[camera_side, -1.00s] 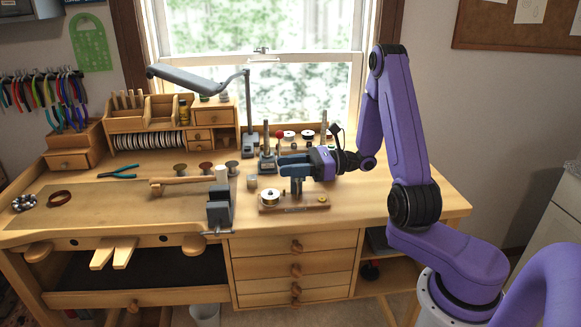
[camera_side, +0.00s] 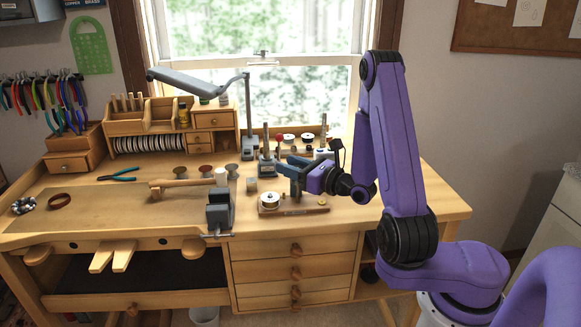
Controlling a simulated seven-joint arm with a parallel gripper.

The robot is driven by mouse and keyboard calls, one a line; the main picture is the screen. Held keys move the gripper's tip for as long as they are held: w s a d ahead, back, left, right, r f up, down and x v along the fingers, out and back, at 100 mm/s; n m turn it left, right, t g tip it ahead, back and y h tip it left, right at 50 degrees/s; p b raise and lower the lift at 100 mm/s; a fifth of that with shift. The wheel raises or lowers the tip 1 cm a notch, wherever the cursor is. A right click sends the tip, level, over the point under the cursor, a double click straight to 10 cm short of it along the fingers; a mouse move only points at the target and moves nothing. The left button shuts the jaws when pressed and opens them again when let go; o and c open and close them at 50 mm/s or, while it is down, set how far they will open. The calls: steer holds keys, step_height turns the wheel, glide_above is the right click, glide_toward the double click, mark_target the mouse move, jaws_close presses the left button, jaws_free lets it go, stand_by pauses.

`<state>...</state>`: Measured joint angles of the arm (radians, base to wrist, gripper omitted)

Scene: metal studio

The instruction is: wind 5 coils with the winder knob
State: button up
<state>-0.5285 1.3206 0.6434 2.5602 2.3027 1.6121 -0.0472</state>
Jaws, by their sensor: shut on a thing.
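The winder is a small wooden base (camera_side: 292,210) near the front edge of the bench. A pale spool (camera_side: 269,199) stands on its left end and a small brass fitting (camera_side: 322,202) shows at its right end. My gripper (camera_side: 285,165) is over the middle of the winder, reaching in from the right with its fingers toward the left and back. A dark upright part (camera_side: 296,188) shows below the fingers. The gripper is shut on a part of the winder that looks like its knob; the fingers hide the grip itself.
A grey vise (camera_side: 219,212) stands at the bench edge just left of the winder. A lamp (camera_side: 247,115) rises at the back.

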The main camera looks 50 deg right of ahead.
steer(key=shift+d+m+h, duration=0.15)
steer(key=shift+m+h, duration=0.95)
steer(key=shift+h, duration=0.7)
steer(key=shift+d+h, duration=0.1)
steer(key=shift+h, duration=0.2)
steer(key=o, duration=1)
steer(key=shift+c, duration=0.2)
steer(key=shift+s, duration=0.1)
steer(key=s+r, duration=0.4)
steer(key=r, duration=0.3)
steer(key=shift+s+a, duration=0.4)
steer(key=shift+a, duration=0.05)
